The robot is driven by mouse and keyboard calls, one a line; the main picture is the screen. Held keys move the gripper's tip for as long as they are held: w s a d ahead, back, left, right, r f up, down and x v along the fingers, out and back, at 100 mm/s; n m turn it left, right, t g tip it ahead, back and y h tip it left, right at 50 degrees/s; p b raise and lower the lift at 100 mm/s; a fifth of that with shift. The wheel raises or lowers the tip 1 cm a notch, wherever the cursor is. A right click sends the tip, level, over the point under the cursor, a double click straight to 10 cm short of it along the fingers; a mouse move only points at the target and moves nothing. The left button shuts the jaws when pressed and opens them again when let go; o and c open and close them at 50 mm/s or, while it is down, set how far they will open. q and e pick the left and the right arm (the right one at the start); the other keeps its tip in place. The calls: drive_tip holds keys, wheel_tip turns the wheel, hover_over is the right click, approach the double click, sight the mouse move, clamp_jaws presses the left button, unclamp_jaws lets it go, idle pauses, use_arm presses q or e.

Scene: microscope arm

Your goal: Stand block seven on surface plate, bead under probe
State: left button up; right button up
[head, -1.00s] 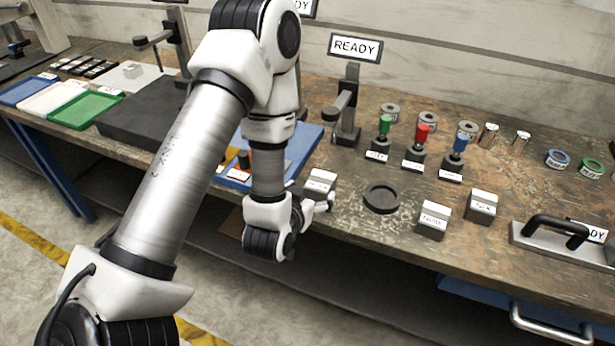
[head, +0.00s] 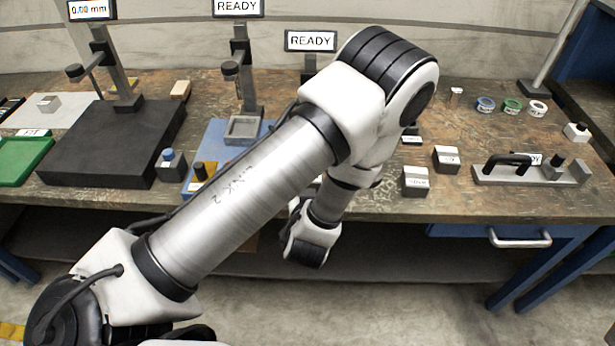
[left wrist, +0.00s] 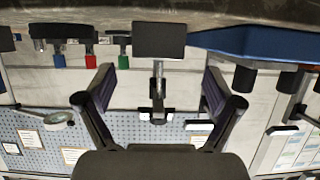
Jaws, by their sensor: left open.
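The dark surface plate (head: 75,155) lies at the left of the bench in the head view. The probe stand (head: 120,80), under a 0.00 mm display, rises behind it with its probe arm over the plate. I cannot read which block is number seven. My left gripper is mostly hidden behind its arm in the head view. My right gripper is not shown.
A blue tray (head: 213,150) lies right of the surface plate. Coloured rings (head: 511,105) sit at the back right. My arm hides the middle of the bench.

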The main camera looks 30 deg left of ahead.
use_arm(q)
drive_tip(key=x, duration=0.3)
drive_tip(key=shift+w+d, duration=0.15)
drive_tip(key=shift+d, duration=0.15)
drive_tip(key=x, duration=0.2)
drive_tip(key=p+x, duration=0.1)
drive_tip(key=x, duration=0.1)
drive_tip(key=shift+a+r+p, duration=0.15)
drive_tip(key=shift+a+p, duration=0.15)
drive_tip(key=shift+a, duration=0.2)
drive_tip(key=shift+w+f, duration=0.2)
drive_tip(key=shift+f, duration=0.05)
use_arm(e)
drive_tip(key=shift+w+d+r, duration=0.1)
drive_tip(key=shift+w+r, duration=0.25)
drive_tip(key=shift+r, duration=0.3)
use_arm(q)
drive_tip(key=c, duration=1.6)
drive_tip(key=shift+r, duration=0.1)
clamp_jaws()
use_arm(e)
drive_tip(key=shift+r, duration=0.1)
